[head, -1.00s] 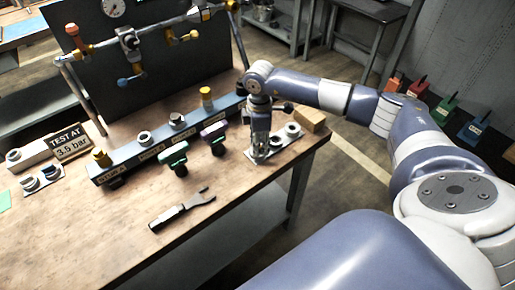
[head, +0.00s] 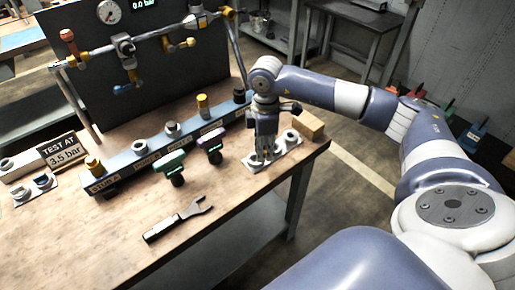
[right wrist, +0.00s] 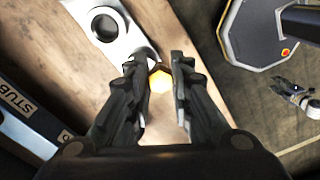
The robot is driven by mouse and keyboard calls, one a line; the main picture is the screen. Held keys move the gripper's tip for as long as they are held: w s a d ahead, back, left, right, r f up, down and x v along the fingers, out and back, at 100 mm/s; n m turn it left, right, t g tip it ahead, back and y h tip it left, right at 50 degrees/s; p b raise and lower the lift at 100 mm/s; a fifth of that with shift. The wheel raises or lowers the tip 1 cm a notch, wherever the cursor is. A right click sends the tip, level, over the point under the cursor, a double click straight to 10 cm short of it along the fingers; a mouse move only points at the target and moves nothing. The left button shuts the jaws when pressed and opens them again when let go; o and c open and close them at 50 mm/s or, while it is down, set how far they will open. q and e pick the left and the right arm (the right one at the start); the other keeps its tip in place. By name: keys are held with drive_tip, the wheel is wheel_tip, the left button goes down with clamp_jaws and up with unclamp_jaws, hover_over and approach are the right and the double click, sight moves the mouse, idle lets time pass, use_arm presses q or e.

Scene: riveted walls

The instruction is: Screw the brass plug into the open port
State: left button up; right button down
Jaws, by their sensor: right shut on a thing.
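My right gripper (head: 265,154) points down over a pale plate (head: 250,163) at the table's right end. In the right wrist view its fingers (right wrist: 160,84) close around a yellow hexagonal piece, the brass plug (right wrist: 159,79). In the head view the fingers hide the plug. Whether it touches the plate I cannot tell. The dark manifold bar (head: 120,172) stands left of the gripper. It carries brass fittings at Stub A (head: 93,164) and farther back (head: 203,104), with silver collars (head: 139,144) and (head: 171,128) between. Which port is open I cannot tell. My left gripper is not in view.
A green-handled valve (head: 171,165) and a purple-handled one (head: 211,144) stick out in front of the bar. A fork-ended wrench (head: 180,219) lies on the table. A wooden block (head: 308,125) is beside the plate. A gauge panel (head: 160,75) stands behind.

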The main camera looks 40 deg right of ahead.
drive_tip(key=s+r+b, duration=0.1)
drive_tip(key=s+b, duration=0.2)
drive_tip(key=s, duration=0.9)
drive_tip(key=shift+s+d, duration=0.3)
drive_tip(key=shift+s, duration=0.1)
drive_tip(key=c, duration=2.3)
unclamp_jaws()
drive_tip(key=shift+r, duration=0.1)
drive_tip(key=shift+r, duration=0.1)
clamp_jaws()
drive_tip(key=shift+r, duration=0.25)
